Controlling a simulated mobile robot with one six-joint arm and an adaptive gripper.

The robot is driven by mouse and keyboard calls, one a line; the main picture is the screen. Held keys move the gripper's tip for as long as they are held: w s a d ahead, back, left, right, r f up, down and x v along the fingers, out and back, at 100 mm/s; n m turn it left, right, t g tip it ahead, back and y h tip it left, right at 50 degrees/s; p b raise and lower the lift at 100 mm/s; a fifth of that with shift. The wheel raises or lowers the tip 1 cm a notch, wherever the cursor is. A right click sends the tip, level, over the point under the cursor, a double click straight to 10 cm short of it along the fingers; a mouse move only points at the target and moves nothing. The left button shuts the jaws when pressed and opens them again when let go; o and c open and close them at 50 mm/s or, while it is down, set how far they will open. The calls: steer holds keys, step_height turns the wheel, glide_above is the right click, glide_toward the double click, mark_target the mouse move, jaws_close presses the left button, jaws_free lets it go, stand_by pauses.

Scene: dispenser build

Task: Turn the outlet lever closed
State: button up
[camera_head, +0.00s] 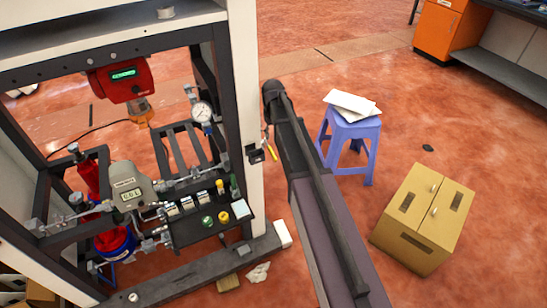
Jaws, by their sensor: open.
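A dispenser rig with a black and white frame (240,90) fills the left side. Its metal valves and pipe fittings (150,243) sit low in the frame, beside a grey meter (128,185) and a blue and red vessel (112,240). These fittings are small, and I cannot tell which part is the outlet lever or how it is turned. My dark arm rises from the bottom edge to the right of the white post. I cannot make out my gripper or its fingers, and no contact with the rig shows.
A black tray (210,228) holds coloured knobs. A purple stool (352,135) with papers and a cardboard box (425,215) stand right of my arm. Open floor lies behind them.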

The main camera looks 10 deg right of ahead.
mark_target(273, 153)
steer(key=shift+f+b, duration=5.4)
steer(key=shift+f, duration=0.3)
jaws_close()
